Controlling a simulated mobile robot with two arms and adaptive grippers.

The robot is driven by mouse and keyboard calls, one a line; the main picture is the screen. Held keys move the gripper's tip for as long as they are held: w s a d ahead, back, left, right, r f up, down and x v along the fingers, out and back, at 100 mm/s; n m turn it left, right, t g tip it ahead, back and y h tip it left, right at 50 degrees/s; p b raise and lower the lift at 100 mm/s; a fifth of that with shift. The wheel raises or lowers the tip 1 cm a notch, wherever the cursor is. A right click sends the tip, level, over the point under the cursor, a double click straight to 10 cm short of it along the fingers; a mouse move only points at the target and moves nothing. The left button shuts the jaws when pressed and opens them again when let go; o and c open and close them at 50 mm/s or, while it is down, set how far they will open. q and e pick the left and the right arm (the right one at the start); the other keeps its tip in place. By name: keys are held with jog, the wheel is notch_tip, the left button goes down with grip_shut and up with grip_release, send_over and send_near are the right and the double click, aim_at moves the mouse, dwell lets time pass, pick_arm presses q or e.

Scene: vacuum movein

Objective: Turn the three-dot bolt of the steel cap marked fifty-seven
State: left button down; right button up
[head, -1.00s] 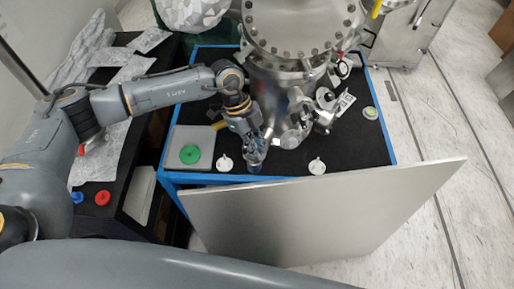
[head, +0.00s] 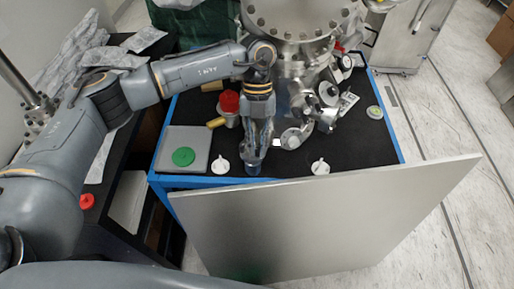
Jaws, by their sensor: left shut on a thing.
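A steel vacuum chamber (head: 302,68) with a large bolted flange (head: 300,12) stands at the back of a black-topped, blue-edged table. Small steel ports and fittings (head: 291,138) stick out at its lower front. No number fifty-seven and no three-dot mark can be read at this size, so I cannot tell which cap or bolt is meant. My left gripper (head: 252,166) points down near the table's front edge, left of these fittings. It is shut on a small dark bluish piece, mostly hidden by the fingers. My right gripper is not in view.
White knobbed caps (head: 320,167) (head: 219,163) flank my left gripper. A green disc (head: 183,157) lies on a grey plate (head: 172,139) at left. A red-topped piece (head: 229,101) stands behind. A large metal panel (head: 325,222) rises along the front.

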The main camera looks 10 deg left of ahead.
pick_arm(q)
jog(key=shift+d+m+y+b, duration=0.1)
jog(key=shift+m+y+b, duration=0.4)
jog(key=shift+m+b, duration=0.8)
jog(key=shift+m, duration=0.4)
jog(key=c, duration=1.6)
grip_release()
jog(key=shift+c, duration=0.2)
